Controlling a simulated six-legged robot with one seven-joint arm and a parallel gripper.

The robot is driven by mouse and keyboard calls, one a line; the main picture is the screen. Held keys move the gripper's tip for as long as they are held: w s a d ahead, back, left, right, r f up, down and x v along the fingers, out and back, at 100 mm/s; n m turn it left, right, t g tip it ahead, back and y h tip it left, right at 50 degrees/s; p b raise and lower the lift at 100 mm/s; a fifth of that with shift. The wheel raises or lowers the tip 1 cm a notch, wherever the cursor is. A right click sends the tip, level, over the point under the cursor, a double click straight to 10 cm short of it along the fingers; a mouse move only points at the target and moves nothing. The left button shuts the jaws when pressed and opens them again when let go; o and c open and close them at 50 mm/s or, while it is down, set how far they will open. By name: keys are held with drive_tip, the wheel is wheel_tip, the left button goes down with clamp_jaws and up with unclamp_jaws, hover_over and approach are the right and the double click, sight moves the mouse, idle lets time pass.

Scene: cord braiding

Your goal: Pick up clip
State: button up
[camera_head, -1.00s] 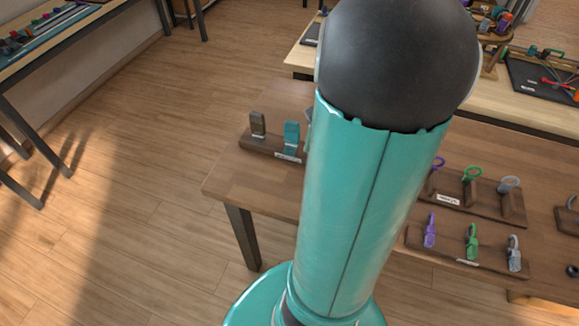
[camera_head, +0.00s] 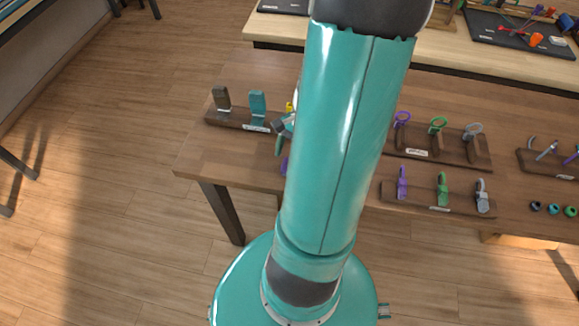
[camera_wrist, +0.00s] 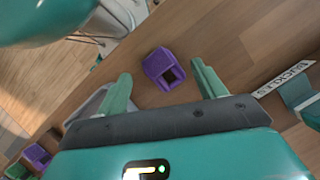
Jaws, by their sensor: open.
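My gripper (camera_wrist: 161,70) is open and empty in the wrist view, with green fingers. A small purple block-like piece with a dark opening (camera_wrist: 163,68) lies on the brown table between and beyond the fingertips, apart from them; I cannot tell for sure whether it is the clip. A bit of purple (camera_head: 284,165) shows beside my arm in the head view. A rack there holds a purple (camera_head: 402,183), a green (camera_head: 442,189) and a grey (camera_head: 482,195) clip-like piece, upright in a row. My arm hides part of the table, and most of my gripper is hidden there.
A rack (camera_head: 225,119) with brown and teal pieces stands at the table's left. A "BUCKLES" label (camera_wrist: 286,78) shows at right in the wrist view. A ring rack (camera_head: 470,155) stands behind the clip-like pieces. Small round pieces (camera_head: 553,209) sit at right.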

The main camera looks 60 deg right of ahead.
drive_tip(key=shift+x, duration=1.35)
drive_tip(key=c, duration=1.1)
drive_tip(key=shift+o, duration=0.2)
